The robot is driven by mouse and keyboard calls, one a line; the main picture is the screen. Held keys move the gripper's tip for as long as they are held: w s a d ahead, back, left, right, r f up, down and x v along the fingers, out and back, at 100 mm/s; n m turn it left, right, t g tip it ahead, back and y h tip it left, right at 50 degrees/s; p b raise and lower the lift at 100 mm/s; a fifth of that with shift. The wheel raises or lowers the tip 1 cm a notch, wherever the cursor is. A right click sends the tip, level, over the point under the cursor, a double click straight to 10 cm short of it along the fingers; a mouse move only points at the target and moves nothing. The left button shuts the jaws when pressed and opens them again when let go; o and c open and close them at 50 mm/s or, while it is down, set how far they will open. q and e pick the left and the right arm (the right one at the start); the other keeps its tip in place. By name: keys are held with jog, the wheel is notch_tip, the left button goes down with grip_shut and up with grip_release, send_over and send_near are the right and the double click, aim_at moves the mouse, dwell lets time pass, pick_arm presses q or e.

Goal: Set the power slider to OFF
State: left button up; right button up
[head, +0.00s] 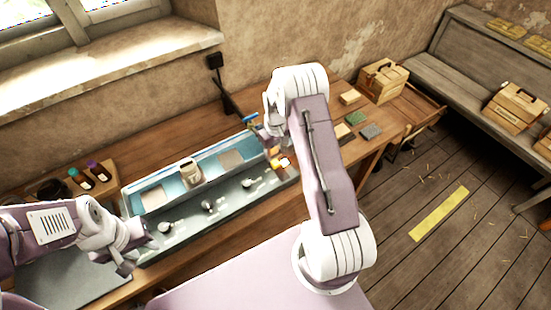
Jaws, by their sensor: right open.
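A long grey-blue press console (185,238) lies on the wooden bench. Several small pale round-headed controls (208,206) sit along its front face. At its right end are small orange and white parts (278,160); I cannot tell whether the power slider is among them. No OFF marking is readable. My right gripper (268,143) points down over the right end of the console, close to these parts, and is open; my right arm partly hides this area. My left gripper (126,262) is beside the console's near left end, with its jaw state unclear.
A beige block (190,171) stands on the console's back part. Bottles (98,171) stand in a wooden holder at the left. Small coloured blocks (356,118) and a wooden box (383,81) are on the right of the bench. A window sill runs behind.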

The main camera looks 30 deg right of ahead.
aim_at(275, 162)
notch_tip(275, 162, down, 5)
jog(key=shift+r+p, duration=0.2)
jog(key=shift+p, duration=0.45)
jog(key=shift+s+a+f, duration=0.15)
jog(key=shift+s+f, duration=0.1)
jog(key=shift+f, duration=0.1)
jog(key=shift+w+f, duration=0.15)
jog(key=shift+w, duration=0.1)
grip_shut()
jog(key=shift+w, duration=0.15)
